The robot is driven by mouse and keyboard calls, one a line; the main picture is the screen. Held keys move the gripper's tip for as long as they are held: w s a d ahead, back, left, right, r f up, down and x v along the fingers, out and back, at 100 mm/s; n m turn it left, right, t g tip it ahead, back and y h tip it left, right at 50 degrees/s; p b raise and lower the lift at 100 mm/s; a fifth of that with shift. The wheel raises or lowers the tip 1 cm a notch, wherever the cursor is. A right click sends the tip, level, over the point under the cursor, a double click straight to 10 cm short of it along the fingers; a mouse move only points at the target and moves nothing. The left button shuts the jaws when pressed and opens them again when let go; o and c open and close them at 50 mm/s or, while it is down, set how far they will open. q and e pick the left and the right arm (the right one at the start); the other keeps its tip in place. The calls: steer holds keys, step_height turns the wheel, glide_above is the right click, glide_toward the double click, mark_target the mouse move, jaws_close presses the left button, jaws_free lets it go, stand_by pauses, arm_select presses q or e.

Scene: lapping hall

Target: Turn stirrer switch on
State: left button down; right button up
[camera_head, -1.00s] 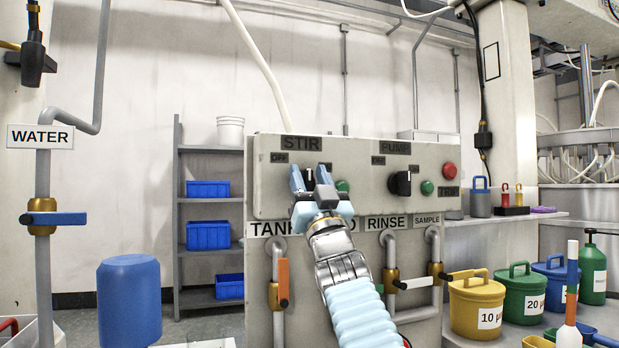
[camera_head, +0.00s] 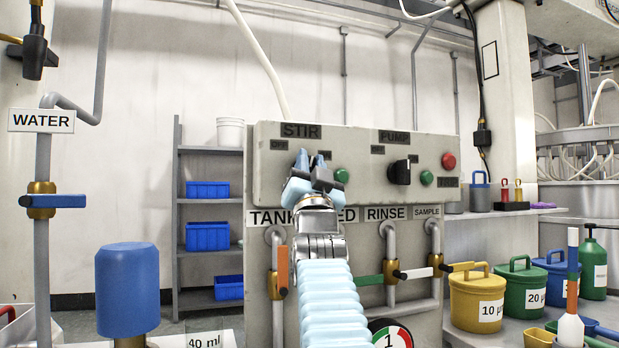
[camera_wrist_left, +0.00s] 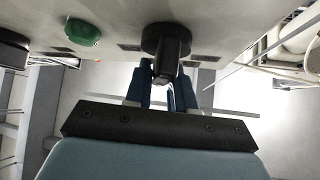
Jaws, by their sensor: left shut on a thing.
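The control panel (camera_head: 262,185) stands ahead, with a STIR label (camera_head: 301,131) at its upper left. My left gripper (camera_head: 311,163) is at the stirrer switch under that label and hides most of the switch in the head view. In the left wrist view the switch's black knob (camera_wrist_left: 166,42) sits between the blue fingers of my left gripper (camera_wrist_left: 165,76), which is shut on it. A green button (camera_head: 341,175) is just right of the gripper; it also shows in the left wrist view (camera_wrist_left: 83,32). My right gripper is not in view.
The black PUMP knob (camera_head: 400,171), another green button (camera_head: 427,178) and a red button (camera_head: 448,161) are further right on the panel. Pipes with an orange-handled valve (camera_head: 282,268) and others run below. A blue container (camera_head: 128,290) stands at left.

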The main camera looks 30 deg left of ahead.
arm_select(q)
steer(key=shift+f+m+t+h, duration=0.1)
steer(key=shift+m+t+h, duration=0.2)
steer(key=shift+m+h, duration=0.7)
steer(key=m+t+h, duration=0.1)
steer(key=m+h, duration=0.1)
steer(key=m, duration=0.1)
steer(key=shift+m+h, duration=0.4)
steer(key=m+h+p, duration=0.1)
steer(key=m+h, duration=0.1)
steer(key=m+h+p, duration=0.1)
steer(key=m+h, duration=0.1)
steer(key=m, duration=0.1)
steer(key=shift+w+d+r+h+p, duration=0.2)
steer(key=shift+h+p, duration=0.1)
steer(key=shift+p, duration=0.1)
steer(key=shift+f+m+g+h+p, duration=0.15)
steer(key=shift+m+g+h+p, duration=0.3)
steer(key=shift+m, duration=0.45)
steer(key=shift+f+m+g+h+p, duration=0.2)
steer(key=shift+m+g+h, duration=0.25)
steer(key=shift+m, duration=0.45)
steer(key=shift+h, duration=0.3)
steer(key=c, duration=1)
jaws_free()
steer(key=shift+c, duration=0.2)
